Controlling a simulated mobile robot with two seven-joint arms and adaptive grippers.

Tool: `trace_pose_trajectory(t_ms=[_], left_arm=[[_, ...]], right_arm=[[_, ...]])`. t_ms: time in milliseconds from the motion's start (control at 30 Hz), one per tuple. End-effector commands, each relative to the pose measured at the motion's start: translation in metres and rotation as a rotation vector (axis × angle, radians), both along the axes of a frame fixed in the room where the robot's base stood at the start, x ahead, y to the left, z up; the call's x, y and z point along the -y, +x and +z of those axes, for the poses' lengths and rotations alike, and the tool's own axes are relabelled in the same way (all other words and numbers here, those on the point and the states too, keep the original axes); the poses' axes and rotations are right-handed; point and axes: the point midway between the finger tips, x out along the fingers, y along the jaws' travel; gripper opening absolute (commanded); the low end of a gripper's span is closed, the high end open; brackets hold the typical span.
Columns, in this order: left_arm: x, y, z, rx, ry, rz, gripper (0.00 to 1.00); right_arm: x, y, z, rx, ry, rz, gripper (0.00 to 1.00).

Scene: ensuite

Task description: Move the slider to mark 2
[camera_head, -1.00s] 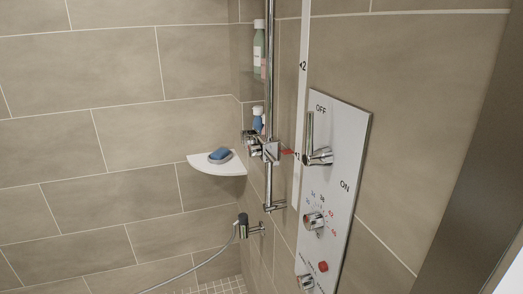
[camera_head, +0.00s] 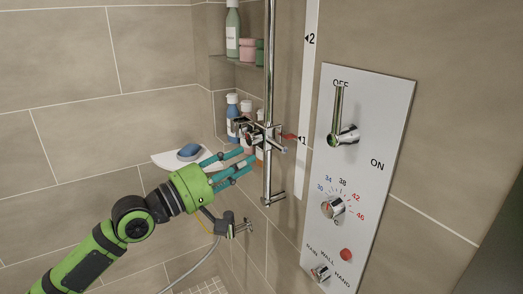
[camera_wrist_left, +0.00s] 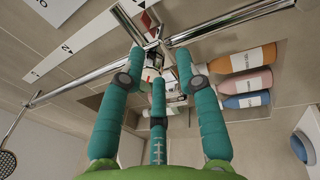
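The chrome slider (camera_head: 268,137) sits on the vertical shower rail (camera_head: 271,60). Its red pointer (camera_head: 289,136) is level with mark 1 on the white scale strip (camera_head: 306,90). Mark 2 (camera_head: 311,39) is higher on the strip. My left gripper (camera_head: 243,160), with teal fingers, is to the left of and just below the slider. In the left wrist view its fingers are spread apart and the slider (camera_wrist_left: 152,52) shows beyond and between them. I see no grip on it. My right gripper is in neither view.
A white control panel (camera_head: 372,130) with lever and knobs is right of the rail. Bottles (camera_head: 232,105) stand behind the slider. A white corner shelf (camera_head: 165,160) with a blue soap (camera_head: 189,151) is behind my arm.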

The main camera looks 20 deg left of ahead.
Motion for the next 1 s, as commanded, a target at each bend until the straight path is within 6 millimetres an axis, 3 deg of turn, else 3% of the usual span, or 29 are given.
trace_pose_trajectory(t_ms=[100,200,400,633,1000], left_arm=[[0.017,-0.018,0.02,0.003,-0.034,-0.068,0.34],[0.023,-0.02,0.027,0.0,-0.048,-0.086,0.34],[0.039,0.0,0.037,0.003,-0.053,-0.087,0.34],[0.057,0.025,0.041,0.002,-0.049,-0.083,0.34],[0.064,0.032,0.039,0.001,-0.045,-0.083,0.34]], right_arm=[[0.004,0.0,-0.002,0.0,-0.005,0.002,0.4],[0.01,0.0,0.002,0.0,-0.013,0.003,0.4],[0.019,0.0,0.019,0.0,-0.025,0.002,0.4],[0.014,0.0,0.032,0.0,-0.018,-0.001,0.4],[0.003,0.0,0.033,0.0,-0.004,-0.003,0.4]])
